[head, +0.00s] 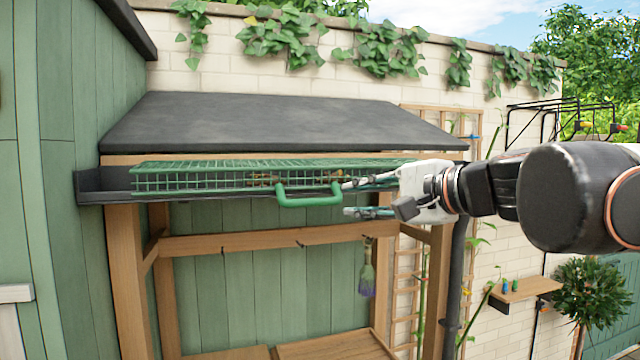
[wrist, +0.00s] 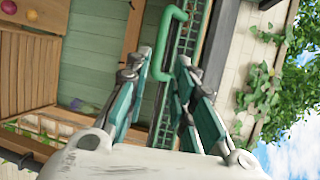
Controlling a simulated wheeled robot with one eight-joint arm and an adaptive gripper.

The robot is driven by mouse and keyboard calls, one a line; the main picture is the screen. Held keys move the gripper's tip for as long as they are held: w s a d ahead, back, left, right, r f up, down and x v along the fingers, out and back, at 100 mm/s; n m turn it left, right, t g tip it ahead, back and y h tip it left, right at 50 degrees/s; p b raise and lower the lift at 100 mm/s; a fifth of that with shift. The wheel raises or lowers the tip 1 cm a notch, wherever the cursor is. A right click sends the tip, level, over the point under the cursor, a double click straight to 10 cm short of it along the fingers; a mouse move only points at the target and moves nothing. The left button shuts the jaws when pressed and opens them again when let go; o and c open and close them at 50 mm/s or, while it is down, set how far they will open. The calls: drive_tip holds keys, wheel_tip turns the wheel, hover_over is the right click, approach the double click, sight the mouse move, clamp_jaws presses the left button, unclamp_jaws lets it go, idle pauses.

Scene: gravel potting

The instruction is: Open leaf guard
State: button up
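The leaf guard (head: 225,178) is a green wire mesh panel lying along the dark gutter under the sloping roof, and it looks shut. Its green handle (head: 308,201) hangs from the front edge; it also shows in the wrist view (wrist: 164,50). My gripper (head: 352,199) is open, just to the right of the handle's right end, with its fingers one above the other. In the wrist view my gripper (wrist: 168,68) has the handle's near part in line between its fingertips. I cannot tell whether either finger touches it.
The dark gutter (head: 90,188) runs under the roof (head: 270,125) on a wooden frame. A lavender bunch (head: 367,275) hangs from a rail below my gripper. A downpipe (head: 456,270) and trellis stand at right, with a small wall shelf (head: 525,288) beyond. Ivy hangs over the wall above.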

sight(317, 202)
drive_tip(key=p+x, duration=0.1)
drive_tip(key=x, duration=1.2)
drive_tip(key=shift+w+a+p, duration=0.1)
drive_tip(key=shift+w+p, duration=0.2)
clamp_jaws()
